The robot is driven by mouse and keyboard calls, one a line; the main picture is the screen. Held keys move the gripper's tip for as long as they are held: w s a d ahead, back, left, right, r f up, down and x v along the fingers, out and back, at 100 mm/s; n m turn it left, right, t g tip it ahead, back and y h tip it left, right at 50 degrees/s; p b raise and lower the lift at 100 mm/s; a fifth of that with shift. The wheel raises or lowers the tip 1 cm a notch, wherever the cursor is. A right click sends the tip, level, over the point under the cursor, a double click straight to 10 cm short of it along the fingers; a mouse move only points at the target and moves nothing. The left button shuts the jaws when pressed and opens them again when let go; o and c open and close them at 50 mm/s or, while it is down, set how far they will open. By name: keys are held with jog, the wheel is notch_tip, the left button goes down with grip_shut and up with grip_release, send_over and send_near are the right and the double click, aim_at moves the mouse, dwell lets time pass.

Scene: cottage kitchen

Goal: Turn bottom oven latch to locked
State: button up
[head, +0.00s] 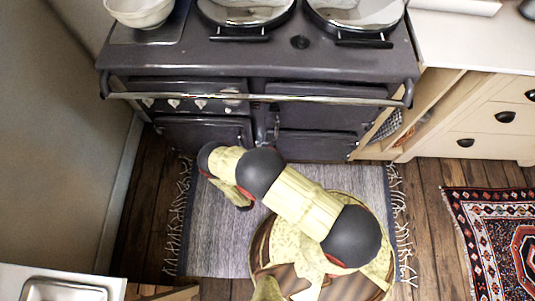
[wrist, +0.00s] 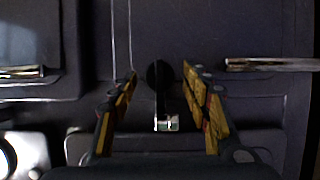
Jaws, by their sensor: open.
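The dark range cooker (head: 255,60) stands ahead with several oven doors. In the wrist view a latch (wrist: 160,85) shows on its dark front: a round black pivot with a short arm pointing down in the picture to a bright metal tip. My gripper (wrist: 158,75) is open, one finger on each side of the latch, with visible gaps between them in the picture. I cannot tell whether either finger touches it. In the head view my arm covers part of the front, and neither the latch nor the gripper can be made out clearly.
A metal rail (head: 250,96) runs across the cooker front. Control knobs (head: 185,104) sit at its upper left. A grey fringed rug (head: 215,255) lies below. Cream cabinets (head: 495,115) stand to the right, and a wall (head: 55,130) is on the left.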

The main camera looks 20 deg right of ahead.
jog(key=v, duration=1.2)
dwell(0.5)
